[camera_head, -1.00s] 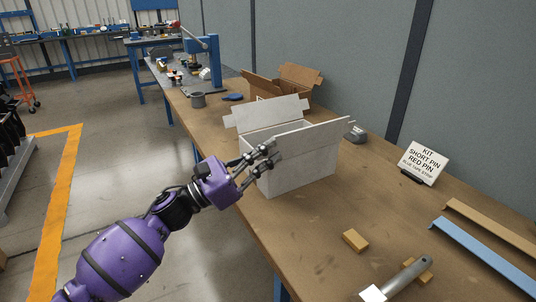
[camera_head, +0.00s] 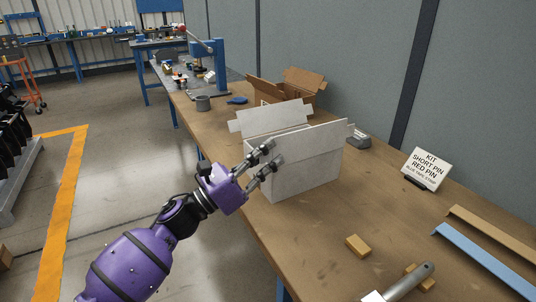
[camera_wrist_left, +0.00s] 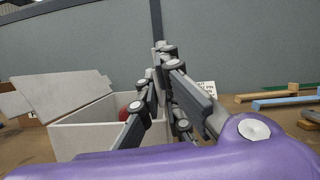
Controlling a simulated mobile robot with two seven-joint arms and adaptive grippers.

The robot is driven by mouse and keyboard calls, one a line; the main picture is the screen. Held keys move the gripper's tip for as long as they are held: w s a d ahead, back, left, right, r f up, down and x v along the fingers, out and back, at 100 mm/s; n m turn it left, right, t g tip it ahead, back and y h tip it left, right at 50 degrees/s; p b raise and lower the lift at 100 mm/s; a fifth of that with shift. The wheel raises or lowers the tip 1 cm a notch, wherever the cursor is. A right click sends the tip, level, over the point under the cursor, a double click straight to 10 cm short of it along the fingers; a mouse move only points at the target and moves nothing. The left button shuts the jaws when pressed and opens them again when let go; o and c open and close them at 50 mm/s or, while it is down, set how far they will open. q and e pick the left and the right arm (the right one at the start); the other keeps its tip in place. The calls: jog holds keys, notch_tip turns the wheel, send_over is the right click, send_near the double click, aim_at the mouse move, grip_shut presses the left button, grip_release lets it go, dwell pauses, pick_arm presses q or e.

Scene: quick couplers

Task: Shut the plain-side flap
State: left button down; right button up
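The white box (camera_head: 306,177) stands upright on the bench with its top open. One flap with side tabs (camera_head: 272,119) stands up along its far-left side; it shows at the left in the left wrist view (camera_wrist_left: 62,95). Another pale flap (camera_head: 318,137) stands along the near-right side. I cannot tell which side is plain. My left gripper (camera_head: 273,155) is open and empty, at the box's near-left end, its fingertips close to the top edge; contact is unclear. In the left wrist view a red item (camera_wrist_left: 124,114) shows inside the box. My right gripper is out of view.
An open brown carton (camera_head: 285,90) stands behind the box. A kit sign (camera_head: 427,167) and a grey object (camera_head: 360,138) are to the right. Wooden blocks (camera_head: 358,245), a grey-handled tool (camera_head: 408,281) and a blue strip (camera_head: 482,257) lie nearer.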

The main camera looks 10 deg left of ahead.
pick_arm(q)
jog(key=c, duration=2)
grip_release()
jog(key=v, duration=1.2)
jog(key=shift+f, duration=0.1)
